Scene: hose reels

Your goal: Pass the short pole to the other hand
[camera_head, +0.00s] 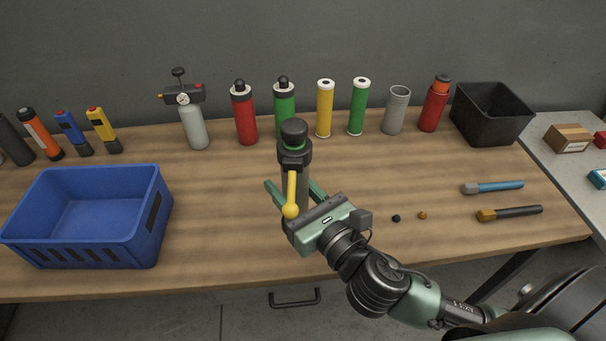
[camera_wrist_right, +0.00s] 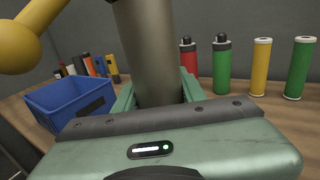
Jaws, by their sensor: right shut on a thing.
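The short pole (camera_head: 295,180) appears to be the dark grey upright cylinder with a black cap, a thin green ring and a yellow lever ending in a ball. My right gripper (camera_head: 296,191) is shut on it, with a green finger on either side, over the middle of the table. In the right wrist view the grey shaft of the short pole (camera_wrist_right: 150,50) stands between the fingers, and the yellow ball shows large at the upper left. Its lower end is hidden behind the gripper. My left gripper is not in view.
A blue crate (camera_head: 90,258) stands at the left of the wooden table (camera_head: 225,220). Several bottles and cylinders line the back edge, with a black bin (camera_head: 492,125) at the back right. Two brushes (camera_head: 510,212) lie at the right. The table between crate and gripper is clear.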

